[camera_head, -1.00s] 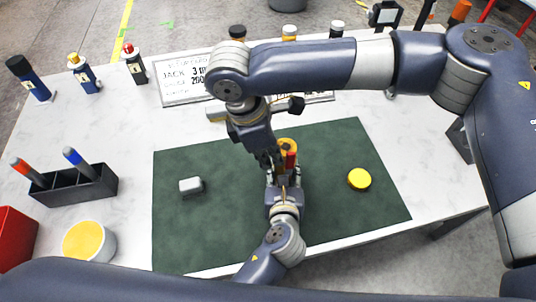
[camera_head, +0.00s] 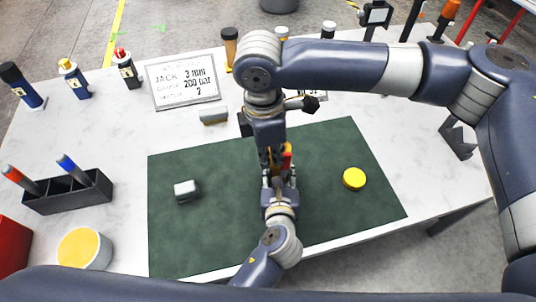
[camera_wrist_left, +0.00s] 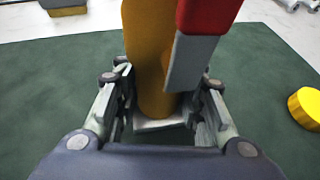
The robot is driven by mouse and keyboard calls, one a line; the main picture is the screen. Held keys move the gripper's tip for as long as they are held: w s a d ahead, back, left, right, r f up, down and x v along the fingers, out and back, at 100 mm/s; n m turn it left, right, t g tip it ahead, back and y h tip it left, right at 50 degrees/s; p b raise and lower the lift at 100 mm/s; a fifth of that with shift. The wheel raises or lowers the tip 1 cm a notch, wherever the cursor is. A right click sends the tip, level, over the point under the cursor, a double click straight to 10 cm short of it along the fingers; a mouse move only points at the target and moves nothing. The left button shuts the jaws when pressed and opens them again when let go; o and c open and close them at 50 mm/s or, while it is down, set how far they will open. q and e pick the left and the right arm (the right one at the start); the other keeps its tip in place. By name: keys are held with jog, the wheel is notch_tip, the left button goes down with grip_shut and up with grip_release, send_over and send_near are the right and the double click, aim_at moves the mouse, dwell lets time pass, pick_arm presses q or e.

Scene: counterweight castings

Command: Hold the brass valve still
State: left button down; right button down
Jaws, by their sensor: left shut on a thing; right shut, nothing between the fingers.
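The brass valve (camera_wrist_left: 150,55) stands upright on the green mat (camera_head: 225,220), with a red-ended grey handle (camera_wrist_left: 203,25) on its right side in the left wrist view.
A yellow disc (camera_head: 354,179) lies right on the mat, a grey block (camera_head: 186,190) left. A black pen holder (camera_head: 70,195), yellow-topped tub (camera_head: 84,249) and red bin (camera_head: 12,243) stand left. A sign (camera_head: 185,82) and several bottles line the back.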

aim_at(287, 154)
jog(key=d+y, duration=0.1)
jog(key=y, duration=0.1)
jog(key=w+d+g+y, duration=0.1)
jog(key=d+y, duration=0.1)
jog(key=shift+d+r, duration=0.1)
jog(key=shift+d, duration=0.2)
jog(key=d+y, duration=0.1)
jog(key=y, duration=0.1)
jog(key=d+g+y, duration=0.1)
jog(key=shift+w+d+f+y, duration=0.3)
jog(key=shift+w+d, duration=0.05)
jog(key=shift+w+d+f+g+y, duration=0.15)
jog(key=shift+d+f+g+y, duration=0.1)
jog(key=shift+d+y, duration=0.3)
jog(key=shift+w+d+f+g+y, duration=0.15)
jog(key=shift+d+f+y, duration=0.15)
jog(key=shift+y, duration=0.35)
jog(key=d+y, duration=0.1)
jog(key=f+g+y, duration=0.1)
jog(key=y, duration=0.1)
jog(key=shift+w+d+f, duration=0.15)
jog(key=shift+w+d, duration=0.1)
jog(key=shift+d, duration=0.1)
jog(key=shift+a, duration=0.1)
jog(key=shift+s+a+f, duration=0.2)
jog(key=shift+a+f, duration=0.15)
jog(key=shift+a, duration=0.25)
